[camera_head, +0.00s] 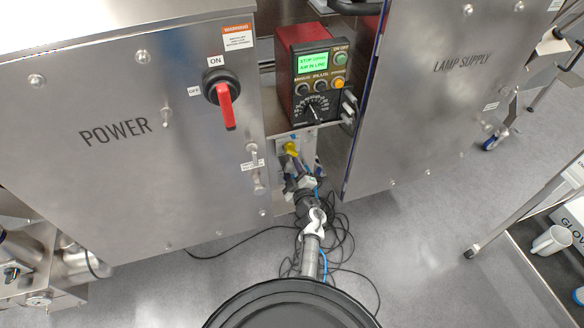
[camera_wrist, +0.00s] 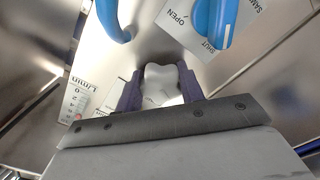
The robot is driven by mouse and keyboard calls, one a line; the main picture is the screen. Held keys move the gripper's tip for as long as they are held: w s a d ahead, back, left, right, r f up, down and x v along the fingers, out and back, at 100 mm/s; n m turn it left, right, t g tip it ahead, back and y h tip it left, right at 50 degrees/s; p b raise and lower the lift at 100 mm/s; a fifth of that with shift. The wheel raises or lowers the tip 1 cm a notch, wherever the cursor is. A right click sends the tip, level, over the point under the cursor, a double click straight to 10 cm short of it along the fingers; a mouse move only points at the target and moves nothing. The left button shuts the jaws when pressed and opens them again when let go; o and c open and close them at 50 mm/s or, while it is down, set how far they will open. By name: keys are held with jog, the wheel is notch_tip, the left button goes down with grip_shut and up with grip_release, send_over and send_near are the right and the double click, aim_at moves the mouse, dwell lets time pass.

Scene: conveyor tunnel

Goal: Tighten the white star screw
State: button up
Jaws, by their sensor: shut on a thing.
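The white star screw (camera_wrist: 161,76) is in the middle of the wrist view, a lobed white knob. My gripper (camera_wrist: 163,90) has its two dark purple fingers on either side of the screw and is shut on it. The lower part of the screw is hidden by the gripper body. In the head view my gripper (camera_head: 298,172) is small, in the gap between the two steel cabinets, just below a yellow fitting (camera_head: 291,148). I cannot make out the white screw clearly there.
A blue valve handle (camera_wrist: 212,22) marked OPEN and SHUT and a blue hook-shaped part (camera_wrist: 112,22) sit close beyond the fingers. The POWER cabinet (camera_head: 130,190) and LAMP SUPPLY cabinet (camera_head: 425,120) flank my arm. Loose black cables (camera_head: 345,240) lie on the floor.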

jog(key=m+p, duration=0.3)
jog(key=shift+r, duration=0.2)
jog(key=m+p, duration=0.2)
jog(key=m, duration=0.1)
jog(key=shift+f+m, duration=0.1)
jog(key=shift+m, duration=0.3)
jog(key=m+p, duration=0.2)
jog(key=m, duration=0.1)
jog(key=shift+a+m, duration=0.1)
jog(key=shift+m, duration=0.2)
jog(key=shift+s+f+m+p, duration=0.15)
jog(key=shift+m+p, duration=0.45)
jog(key=shift+m, duration=0.9)
jog(key=o, duration=1)
